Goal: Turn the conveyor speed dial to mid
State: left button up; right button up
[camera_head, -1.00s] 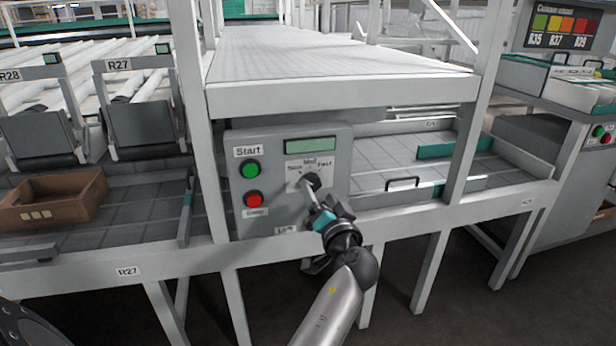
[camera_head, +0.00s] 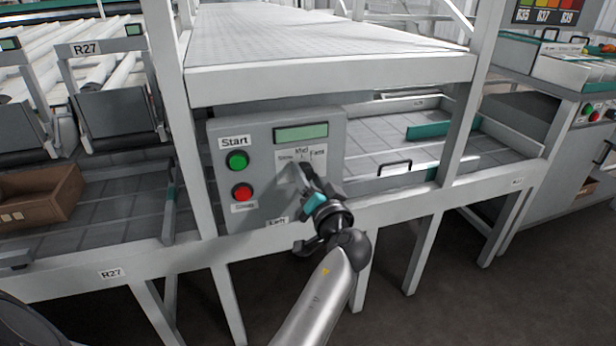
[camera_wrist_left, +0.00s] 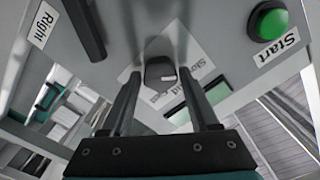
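The grey control box (camera_head: 262,160) stands under the conveyor end. The speed dial shows in the left wrist view as a dark knob (camera_wrist_left: 160,70) on a pale label plate. In the head view it is mostly hidden by my left gripper (camera_head: 307,180), below the words Slow, Mid and Fast. My left gripper is at the dial. In the left wrist view its two dark fingers stand apart on either side of the knob, with a gap showing at each side. Which mark the dial points to I cannot tell. My right gripper is out of view.
A green Start button (camera_head: 237,160) and a red button (camera_head: 242,192) sit left of the dial. A green display (camera_head: 301,132) is above it. The conveyor (camera_head: 330,77) overhangs the box. A white frame post (camera_head: 185,140) stands just left.

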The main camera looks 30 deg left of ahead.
pick_arm(q)
grip_shut()
dwell(0.3)
jog(key=shift+m, duration=0.4)
jog(key=shift+r+m+p, duration=0.1)
jog(key=shift+m+p, duration=0.5)
jog(key=m+p, duration=0.3)
jog(key=m, duration=0.3)
jog(key=shift+p, duration=0.4)
jog(key=shift+w+m+p, duration=0.1)
jog(key=shift+m+p, duration=0.35)
jog(key=shift+m, duration=0.55)
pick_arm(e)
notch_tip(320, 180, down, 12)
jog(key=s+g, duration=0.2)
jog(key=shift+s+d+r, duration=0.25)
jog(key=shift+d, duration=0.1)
